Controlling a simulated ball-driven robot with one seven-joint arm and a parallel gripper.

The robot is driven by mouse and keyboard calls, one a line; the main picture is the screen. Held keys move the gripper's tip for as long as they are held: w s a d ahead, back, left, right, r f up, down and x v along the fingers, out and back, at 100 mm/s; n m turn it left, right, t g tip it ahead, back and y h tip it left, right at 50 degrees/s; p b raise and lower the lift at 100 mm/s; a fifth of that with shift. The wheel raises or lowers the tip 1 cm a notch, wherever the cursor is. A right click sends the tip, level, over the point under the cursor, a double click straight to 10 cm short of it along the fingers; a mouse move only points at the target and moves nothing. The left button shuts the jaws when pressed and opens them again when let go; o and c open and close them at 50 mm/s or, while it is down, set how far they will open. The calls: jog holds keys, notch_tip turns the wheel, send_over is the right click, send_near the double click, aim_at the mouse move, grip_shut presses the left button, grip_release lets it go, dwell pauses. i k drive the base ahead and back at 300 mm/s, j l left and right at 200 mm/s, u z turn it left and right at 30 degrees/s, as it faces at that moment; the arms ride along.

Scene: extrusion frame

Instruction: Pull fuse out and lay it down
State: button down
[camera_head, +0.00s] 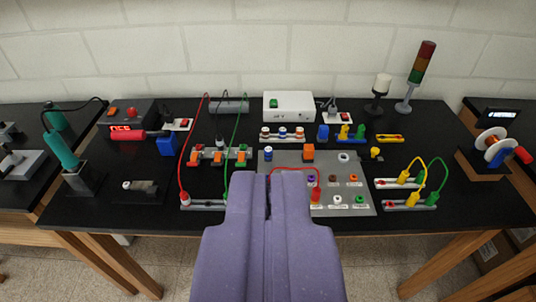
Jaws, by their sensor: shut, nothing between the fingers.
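My gripper (268,182) is purple and reaches up from the bottom middle of the view. Its two fingers are shut with nothing visible between them. The fingertips overlap the front left part of a grey panel (335,165) in the picture and hide some of it. The panel bears several coloured round sockets, a blue-and-white piece (268,153) at its back left corner and an orange block (308,152) at its back edge. I cannot tell for certain which piece is the fuse.
Red and green cables arch over a block with orange parts (218,155) on the left. Yellow and green cables join two strips (408,203) on the right. A white box (291,106) and a signal tower (420,68) stand at the back. The black tabletop's front right is clear.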

aim_at(268, 150)
jog(key=i, duration=1.75)
